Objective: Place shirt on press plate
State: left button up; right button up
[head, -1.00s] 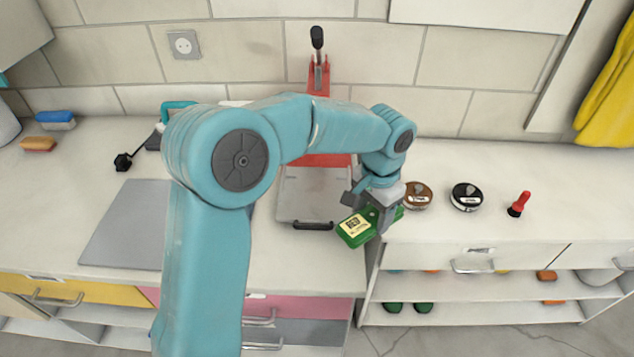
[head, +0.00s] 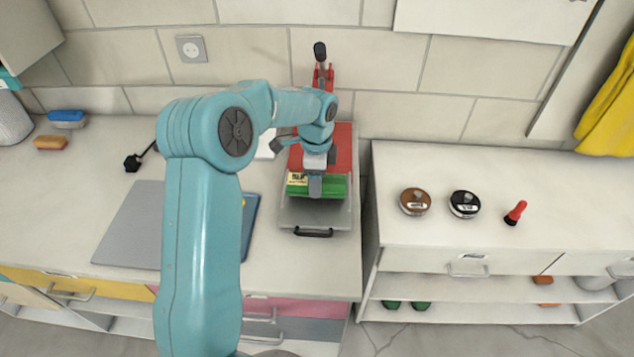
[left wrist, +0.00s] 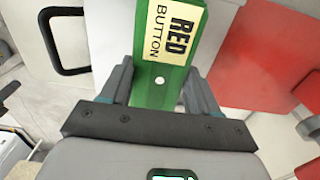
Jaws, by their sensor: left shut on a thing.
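My left gripper (head: 315,188) is shut on a green shirt (head: 333,187), a flat folded block with a pale label. In the left wrist view the green shirt (left wrist: 163,82) sits between the two fingers (left wrist: 160,85), its label reading "RED BUTTON". The gripper and shirt are over the grey press plate (head: 315,215) of the red press (head: 340,150). I cannot tell whether the shirt touches the plate. The plate's dark handle (head: 313,232) is at its front. The plate also shows in the left wrist view (left wrist: 105,40). My right gripper is not in view.
Two round tins (head: 415,201) and a red-handled brush (head: 515,212) stand on the right counter. The press's upright lever (head: 320,55) rises behind the plate.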

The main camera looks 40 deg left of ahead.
pick_arm(q)
jog(key=shift+s+d+f, duration=0.1)
jog(key=shift+f, duration=0.85)
jog(key=shift+w+f, duration=0.25)
jog(key=shift+s+f, duration=0.15)
jog(key=shift+s, duration=0.05)
jog(key=o, duration=1.1)
jog(key=shift+w, duration=0.15)
jog(key=shift+r, duration=0.3)
notch_tip(320, 180, up, 12)
